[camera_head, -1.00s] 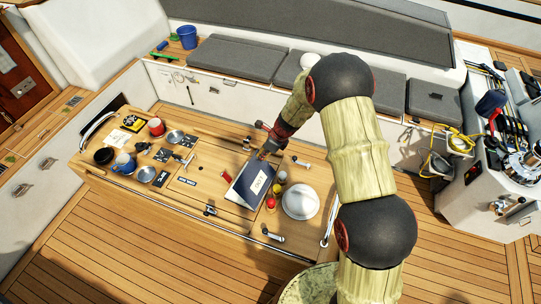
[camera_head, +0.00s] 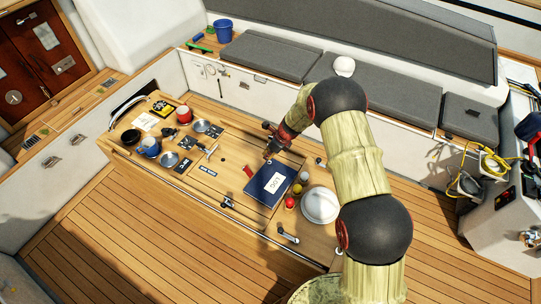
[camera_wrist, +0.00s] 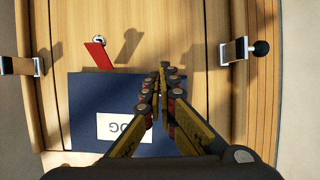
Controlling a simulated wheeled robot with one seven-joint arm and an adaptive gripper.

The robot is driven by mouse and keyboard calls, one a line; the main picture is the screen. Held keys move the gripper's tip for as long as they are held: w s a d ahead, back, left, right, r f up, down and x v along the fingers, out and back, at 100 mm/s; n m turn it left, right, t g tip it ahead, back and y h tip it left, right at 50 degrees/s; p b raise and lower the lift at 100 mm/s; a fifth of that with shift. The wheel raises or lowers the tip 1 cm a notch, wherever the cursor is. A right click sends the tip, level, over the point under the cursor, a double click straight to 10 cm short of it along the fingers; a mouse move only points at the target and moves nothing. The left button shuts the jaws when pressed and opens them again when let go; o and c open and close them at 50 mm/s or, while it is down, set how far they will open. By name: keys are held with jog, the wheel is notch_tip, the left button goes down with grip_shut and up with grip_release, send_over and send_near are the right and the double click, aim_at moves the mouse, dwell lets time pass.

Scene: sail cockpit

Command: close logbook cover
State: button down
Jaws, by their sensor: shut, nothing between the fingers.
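The logbook (camera_head: 268,188) is a dark blue book with a white "LOG" label, lying on the table; its cover looks down flat. In the wrist view the logbook (camera_wrist: 88,95) fills the lower left, its label upside down. My gripper (camera_head: 269,153) is at the logbook's far edge in the head view. In the wrist view my gripper (camera_wrist: 165,70) is shut and empty, its fingertips over that edge and its fingers hiding part of the cover. I cannot tell whether it touches the cover.
A red strip (camera_wrist: 97,55) lies by the logbook's edge. Latches flank the book.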

jog(key=shift+w+a+f, duration=0.15)
jog(key=shift+f, duration=0.25)
dwell(0.3)
jog(key=v, duration=1.2)
